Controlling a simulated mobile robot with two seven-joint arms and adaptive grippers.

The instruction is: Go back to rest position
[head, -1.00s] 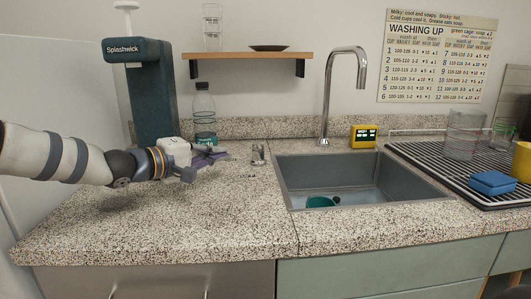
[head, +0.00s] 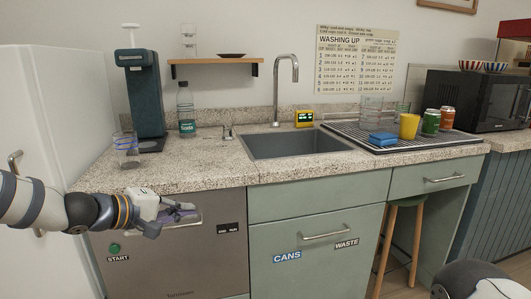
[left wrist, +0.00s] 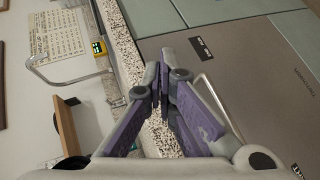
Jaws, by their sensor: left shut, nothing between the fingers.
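My left gripper (head: 190,213) is empty, with its purple fingers closed together. In the head view it hangs in front of the grey appliance front (head: 180,258), below the counter's front edge, and overlaps that appliance's handle. In the left wrist view the fingertips (left wrist: 163,78) meet, with the speckled counter edge behind them. Part of my right arm shows at the lower right of the head view, but its gripper is out of view.
The speckled counter (head: 195,160) holds a glass (head: 126,150), a dark Splashwick machine (head: 142,95) and a bottle (head: 186,110). A sink (head: 290,144) and drying rack (head: 350,138) are further right. A stool (head: 390,235) stands under the counter.

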